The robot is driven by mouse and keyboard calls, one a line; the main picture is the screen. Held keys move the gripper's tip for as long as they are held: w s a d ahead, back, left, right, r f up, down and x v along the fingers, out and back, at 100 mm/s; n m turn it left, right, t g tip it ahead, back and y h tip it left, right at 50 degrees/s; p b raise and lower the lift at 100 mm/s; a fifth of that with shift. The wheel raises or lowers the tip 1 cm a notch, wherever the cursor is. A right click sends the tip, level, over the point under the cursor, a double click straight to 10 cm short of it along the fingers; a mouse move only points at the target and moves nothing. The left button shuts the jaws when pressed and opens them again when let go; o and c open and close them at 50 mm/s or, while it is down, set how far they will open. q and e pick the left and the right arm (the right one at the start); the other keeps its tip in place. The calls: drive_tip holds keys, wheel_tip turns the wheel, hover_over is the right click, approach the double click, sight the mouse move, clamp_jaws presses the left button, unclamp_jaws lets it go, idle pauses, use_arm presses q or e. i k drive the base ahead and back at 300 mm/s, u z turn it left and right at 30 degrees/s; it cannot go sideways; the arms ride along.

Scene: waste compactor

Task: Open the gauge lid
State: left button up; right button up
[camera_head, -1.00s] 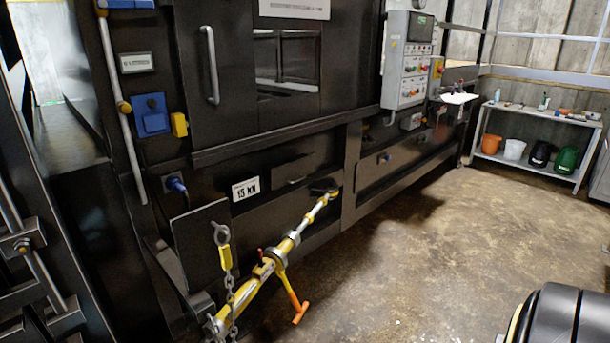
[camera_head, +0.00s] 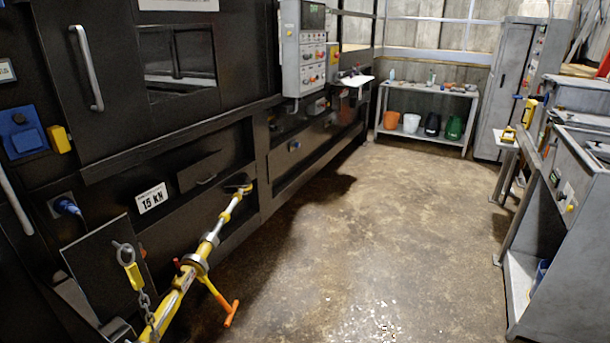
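The black waste compactor (camera_head: 110,110) fills the left side. A grey control panel box (camera_head: 304,48) with a small dark display and several coloured buttons is mounted on it. I cannot pick out a gauge lid for certain. A blue square cover (camera_head: 25,138) sits on the compactor's front at the far left, and it looks shut. Neither of my grippers shows in this view.
A yellow bar with an orange handle (camera_head: 228,314) and a chain (camera_head: 147,306) juts from the compactor's lower front. A shelf table (camera_head: 424,89) with several buckets stands at the back. A grey workbench (camera_head: 555,210) is at right. The floor between is clear.

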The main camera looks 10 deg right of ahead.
sight(189, 177)
drive_tip(key=z, duration=0.5)
drive_tip(key=i, duration=3.35)
drive_tip(key=u, duration=0.8)
